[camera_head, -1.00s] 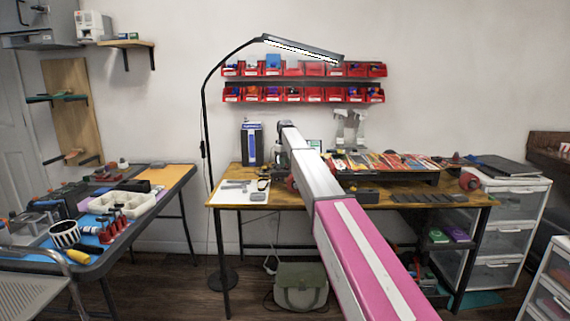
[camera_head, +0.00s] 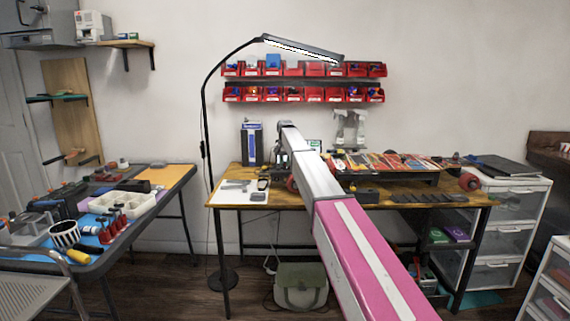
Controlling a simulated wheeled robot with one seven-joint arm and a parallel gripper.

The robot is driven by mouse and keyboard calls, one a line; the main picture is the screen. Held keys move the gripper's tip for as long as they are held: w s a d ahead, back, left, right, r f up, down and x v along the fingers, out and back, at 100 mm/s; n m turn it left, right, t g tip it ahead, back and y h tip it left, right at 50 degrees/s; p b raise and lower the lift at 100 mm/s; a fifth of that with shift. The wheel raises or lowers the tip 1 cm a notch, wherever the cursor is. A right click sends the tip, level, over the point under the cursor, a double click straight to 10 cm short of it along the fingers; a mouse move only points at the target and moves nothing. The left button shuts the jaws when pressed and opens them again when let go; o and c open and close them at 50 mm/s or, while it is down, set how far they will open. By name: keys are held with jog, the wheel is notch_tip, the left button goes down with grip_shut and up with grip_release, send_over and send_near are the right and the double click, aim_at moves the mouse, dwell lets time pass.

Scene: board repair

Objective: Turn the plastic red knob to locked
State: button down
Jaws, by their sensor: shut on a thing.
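My pink and silver arm reaches over the wooden workbench (camera_head: 232,200). My gripper (camera_head: 281,158) is at the arm's far end, small and dark, above the rear left part of the bench. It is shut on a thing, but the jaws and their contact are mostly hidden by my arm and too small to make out. I cannot clearly pick out the plastic red knob or read its position; it appears to be hidden at the gripper.
A white sheet (camera_head: 228,190) lies at the bench's left front. A rack (camera_head: 390,177) with colorful items fills the right. A lamp (camera_head: 300,48) arches above; red bins (camera_head: 305,95) line the wall.

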jog(key=shift+m, duration=0.5)
jog(key=c, duration=1.3)
grip_release()
jog(key=shift+o, duration=0.2)
notch_tip(320, 180, up, 11)
jog(key=shift+f, duration=0.1)
